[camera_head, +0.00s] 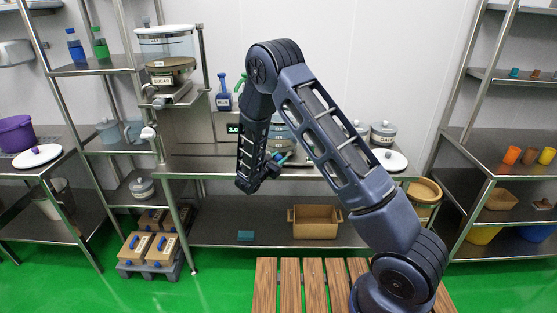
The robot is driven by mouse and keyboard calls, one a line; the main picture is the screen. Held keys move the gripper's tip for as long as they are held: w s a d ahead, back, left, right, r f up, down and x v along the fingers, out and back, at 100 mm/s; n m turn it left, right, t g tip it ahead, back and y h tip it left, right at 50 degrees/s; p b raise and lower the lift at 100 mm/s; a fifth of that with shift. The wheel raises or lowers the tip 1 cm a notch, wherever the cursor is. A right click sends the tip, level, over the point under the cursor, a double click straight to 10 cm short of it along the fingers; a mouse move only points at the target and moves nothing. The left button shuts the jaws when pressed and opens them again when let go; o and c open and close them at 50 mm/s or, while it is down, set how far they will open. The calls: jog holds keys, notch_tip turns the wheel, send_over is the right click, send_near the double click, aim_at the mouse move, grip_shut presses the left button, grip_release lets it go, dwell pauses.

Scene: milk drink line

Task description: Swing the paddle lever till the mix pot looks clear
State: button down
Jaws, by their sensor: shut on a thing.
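The mix pot (284,134) seems to be the grey rounded vessel on the steel bench, mostly hidden behind my arm. Its contents do not show from here. My gripper (276,164) is low at the front of the bench, just before the pot. It is shut on a small dark and teal part that looks like the paddle lever (283,157). My own wrist and fingers cover most of the lever, so its angle is hard to tell.
A sugar hopper (165,45) stands left of the bench, with a lit display (233,129) and a blue spray bottle (223,97) behind. Lidded grey pots (383,133) and a white lid (390,160) sit at right. A brown crate (315,221) is on the shelf below.

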jog(key=shift+a+m+g+h, duration=0.6)
jog(key=shift+a+h, duration=0.2)
jog(key=shift+a, duration=0.05)
jog(key=a+m+g+h, duration=0.1)
jog(key=a+g, duration=0.1)
jog(key=w+a+m+g+h, duration=0.1)
jog(key=a+m+h, duration=0.1)
jog(key=shift+w+a+g, duration=0.1)
jog(key=shift+a+g, duration=0.15)
jog(key=shift+g, duration=0.15)
jog(key=shift+w+a, duration=0.4)
jog(key=shift+a, duration=0.3)
jog(key=shift+w+a, duration=0.4)
jog(key=shift+a, duration=0.25)
jog(key=c, duration=1)
grip_release()
jog(key=shift+c, duration=0.2)
jog(key=v, duration=1)
jog(key=shift+s+a, duration=0.25)
jog(key=shift+a, duration=0.05)
